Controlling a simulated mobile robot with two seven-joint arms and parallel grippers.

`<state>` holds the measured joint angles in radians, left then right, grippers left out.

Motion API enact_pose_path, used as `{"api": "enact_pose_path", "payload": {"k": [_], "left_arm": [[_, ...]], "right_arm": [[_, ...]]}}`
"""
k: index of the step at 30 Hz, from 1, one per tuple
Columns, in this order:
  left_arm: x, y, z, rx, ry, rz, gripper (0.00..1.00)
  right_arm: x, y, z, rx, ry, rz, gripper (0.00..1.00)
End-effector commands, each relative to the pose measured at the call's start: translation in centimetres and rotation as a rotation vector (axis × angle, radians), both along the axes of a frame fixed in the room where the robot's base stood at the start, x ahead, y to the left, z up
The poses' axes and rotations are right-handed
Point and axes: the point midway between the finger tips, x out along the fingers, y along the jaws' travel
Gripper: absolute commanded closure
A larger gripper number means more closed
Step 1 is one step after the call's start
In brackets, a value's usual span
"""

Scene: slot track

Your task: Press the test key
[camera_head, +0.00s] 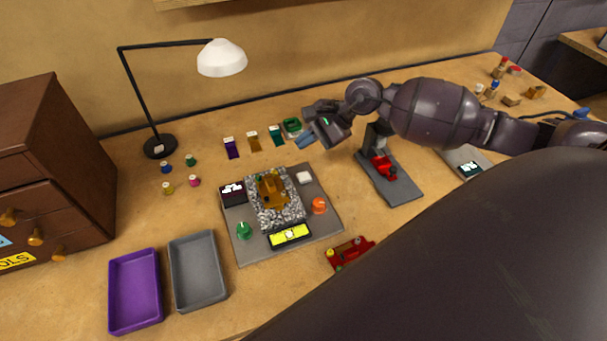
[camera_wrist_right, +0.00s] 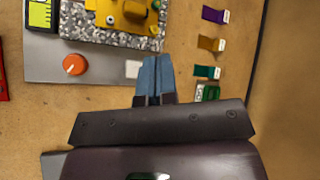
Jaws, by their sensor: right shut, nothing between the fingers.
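A grey board (camera_head: 247,255) lies on the bench with a yellow piece (camera_head: 272,190) on a speckled bed at its middle. A small white square key (camera_head: 304,177) sits near the board's far right corner; I can read no label on it. The key also shows in the wrist view (camera_wrist_right: 132,69), partly beside the blue fingers. My right gripper (camera_head: 304,142) is shut and empty. In the head view it is above and behind the key; in the wrist view its tips (camera_wrist_right: 157,62) appear just beside the key. My left gripper is out of view.
The board also carries an orange knob (camera_head: 319,205), a green knob (camera_head: 243,230) and a yellow panel (camera_head: 289,236). Purple (camera_head: 113,299) and grey (camera_head: 178,288) trays lie front left. A lamp (camera_head: 160,147) stands behind. A grey stand with a red part (camera_head: 384,168) is right.

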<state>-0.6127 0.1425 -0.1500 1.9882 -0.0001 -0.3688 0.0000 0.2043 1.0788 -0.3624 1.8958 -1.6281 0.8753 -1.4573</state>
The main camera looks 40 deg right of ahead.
Motion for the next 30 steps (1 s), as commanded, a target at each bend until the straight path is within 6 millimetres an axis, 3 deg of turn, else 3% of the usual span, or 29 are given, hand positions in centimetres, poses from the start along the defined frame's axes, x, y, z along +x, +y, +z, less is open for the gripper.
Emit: {"api": "enact_pose_path", "payload": {"k": [8, 24, 30], "left_arm": [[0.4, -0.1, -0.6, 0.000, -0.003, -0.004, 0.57], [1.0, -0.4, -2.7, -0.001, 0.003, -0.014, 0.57], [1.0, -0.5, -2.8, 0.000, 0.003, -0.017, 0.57]], "right_arm": [[0.0, 0.0, -1.6, 0.002, 0.003, -0.002, 1.00], [-0.1, 0.0, -7.9, 0.001, 0.006, 0.000, 1.00], [0.0, 0.0, -8.9, 0.001, 0.003, 0.000, 1.00]]}}
